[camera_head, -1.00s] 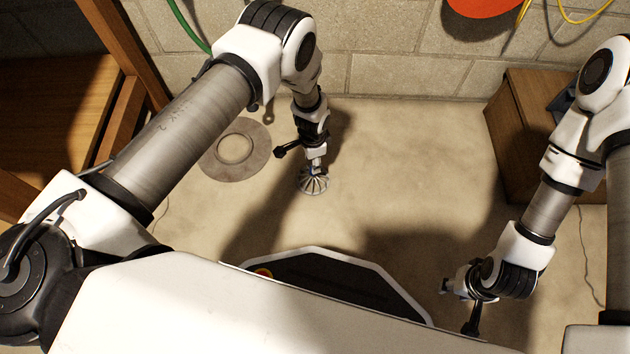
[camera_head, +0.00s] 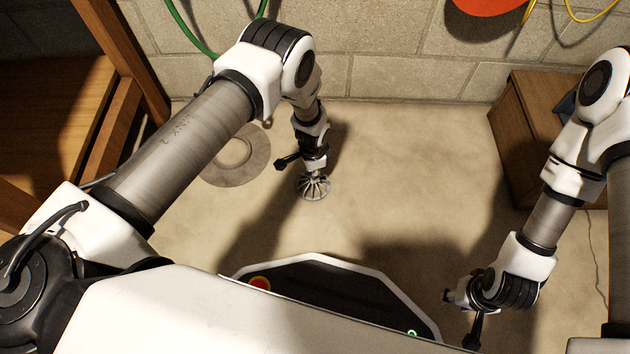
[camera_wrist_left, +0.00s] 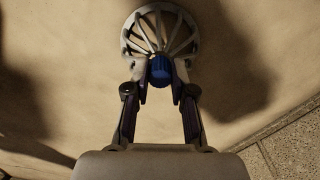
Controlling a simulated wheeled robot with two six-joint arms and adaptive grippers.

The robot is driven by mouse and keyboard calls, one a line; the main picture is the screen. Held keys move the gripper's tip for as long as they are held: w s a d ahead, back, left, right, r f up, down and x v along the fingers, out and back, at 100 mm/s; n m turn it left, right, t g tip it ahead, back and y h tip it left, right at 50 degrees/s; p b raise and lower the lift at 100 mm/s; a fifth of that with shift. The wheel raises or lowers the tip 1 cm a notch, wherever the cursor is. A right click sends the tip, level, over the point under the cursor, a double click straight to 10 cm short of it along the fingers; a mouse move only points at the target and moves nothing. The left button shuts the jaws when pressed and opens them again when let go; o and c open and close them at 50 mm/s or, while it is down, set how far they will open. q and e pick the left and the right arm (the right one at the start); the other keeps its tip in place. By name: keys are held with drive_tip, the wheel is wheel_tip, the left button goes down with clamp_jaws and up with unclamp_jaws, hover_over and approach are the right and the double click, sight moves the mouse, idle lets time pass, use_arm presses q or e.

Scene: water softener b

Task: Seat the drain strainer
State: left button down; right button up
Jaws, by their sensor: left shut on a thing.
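The drain strainer (camera_head: 313,188) is a pale, ribbed, dome-like piece below my left gripper (camera_head: 314,170) in the head view. The left wrist view shows the strainer (camera_wrist_left: 160,28) with its spokes and a blue knob (camera_wrist_left: 160,71). My left gripper (camera_wrist_left: 160,82) is shut on that knob. I cannot tell whether the strainer touches the floor. A round drain plate (camera_head: 250,168) with a central opening (camera_head: 234,152) lies on the floor to the left of the strainer, partly behind my left arm. My right gripper (camera_head: 447,297) is at the lower right, away from the strainer; its fingers are unclear.
A wooden cabinet (camera_head: 530,120) stands against the block wall (camera_head: 400,80) at the right. A wooden bench (camera_head: 50,120) is at the left. A green hose (camera_head: 190,37) hangs on the wall. The floor (camera_head: 410,170) between is clear.

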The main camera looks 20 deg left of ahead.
use_arm(q)
wheel_tip(320, 180, up, 4)
drive_tip(key=p, duration=0.2)
drive_tip(key=shift+f+p, duration=0.2)
drive_tip(key=shift+p, duration=0.15)
drive_tip(key=shift+f, duration=0.2)
